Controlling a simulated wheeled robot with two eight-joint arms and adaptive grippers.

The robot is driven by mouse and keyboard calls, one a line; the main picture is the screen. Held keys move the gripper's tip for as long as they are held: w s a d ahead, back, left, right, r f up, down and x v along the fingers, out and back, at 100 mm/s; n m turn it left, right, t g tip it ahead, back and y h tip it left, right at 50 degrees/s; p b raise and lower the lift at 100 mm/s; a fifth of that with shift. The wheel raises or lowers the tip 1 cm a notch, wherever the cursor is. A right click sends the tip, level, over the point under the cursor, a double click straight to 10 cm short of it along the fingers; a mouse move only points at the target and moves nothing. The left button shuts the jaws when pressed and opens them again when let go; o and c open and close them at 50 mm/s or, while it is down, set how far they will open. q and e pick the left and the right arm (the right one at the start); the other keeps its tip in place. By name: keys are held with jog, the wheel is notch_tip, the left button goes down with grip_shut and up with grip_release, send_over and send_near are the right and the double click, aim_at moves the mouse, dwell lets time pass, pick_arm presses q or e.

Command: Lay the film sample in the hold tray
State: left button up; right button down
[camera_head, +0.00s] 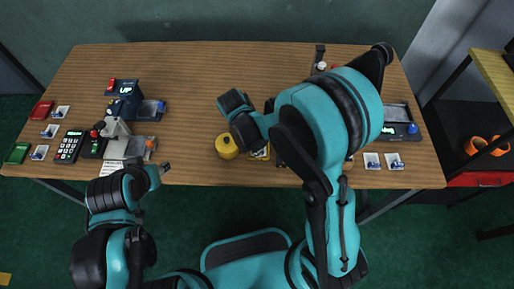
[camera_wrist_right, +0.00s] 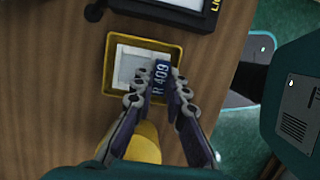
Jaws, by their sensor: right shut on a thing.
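In the right wrist view my right gripper (camera_wrist_right: 158,88) is shut on the film sample by its dark blue label (camera_wrist_right: 161,72), marked R 409. The sample's pale, whitish part (camera_wrist_right: 130,68) lies within the outline of the yellow-rimmed hold tray (camera_wrist_right: 110,70). I cannot tell whether it touches the tray floor. In the head view the tray (camera_head: 262,154) shows in part near the table's front edge, beside my right arm, which hides much around it. My left gripper (camera_head: 165,168) is near the front edge at the left; its fingers are too small to read.
A yellow round object (camera_head: 227,147) stands just left of the tray. A black device (camera_wrist_right: 185,8) is close on the tray's other side. Small cards (camera_head: 372,161) lie at the right front. Instruments and a keypad (camera_head: 69,147) fill the left. The table's back middle is clear.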

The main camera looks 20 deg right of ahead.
jog(key=c, duration=1.5)
grip_release()
jog(key=shift+o, duration=0.2)
jog(key=o, duration=0.6)
jog(key=shift+c, duration=0.2)
jog(key=shift+r, duration=0.1)
jog(key=shift+r+p, duration=2.65)
jog(key=shift+r, duration=0.8)
